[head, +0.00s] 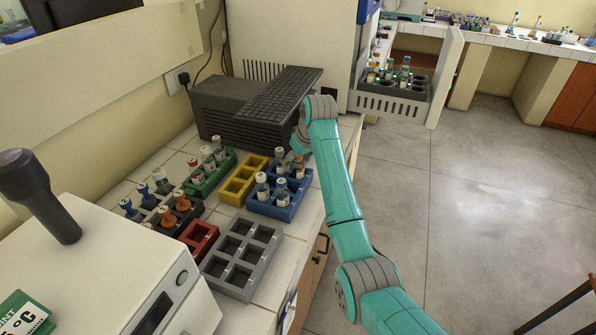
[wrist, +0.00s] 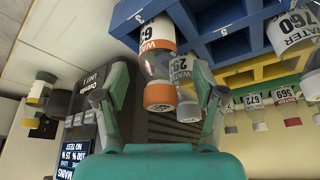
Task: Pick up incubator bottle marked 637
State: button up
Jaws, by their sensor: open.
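In the wrist view, which looks upside down, a bottle with a white label reading "63" (wrist: 152,36) and an orange cap stands in the blue rack (wrist: 215,22); its last digit is not clear. My gripper (wrist: 160,72) is open, with a finger to each side of this bottle and a grey-capped bottle (wrist: 187,106) close beside it. No grip shows. In the head view, the blue rack (head: 283,212) stands on the tiled bench with several bottles. My gripper is largely hidden behind my arm there, over the rack's far right end.
A bottle marked 760 (wrist: 292,32) stands in the same rack. A yellow rack (head: 233,190), green rack (head: 207,186), red rack (head: 199,240) and empty grey rack (head: 238,258) stand nearby. A dark box (head: 222,112) stands behind. Open floor lies right of the bench.

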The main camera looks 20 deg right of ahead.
jog(key=shift+w+a+f, duration=0.1)
jog(key=shift+w+f, duration=0.1)
jog(key=shift+f, duration=0.3)
grip_shut()
jog(key=shift+r, duration=0.1)
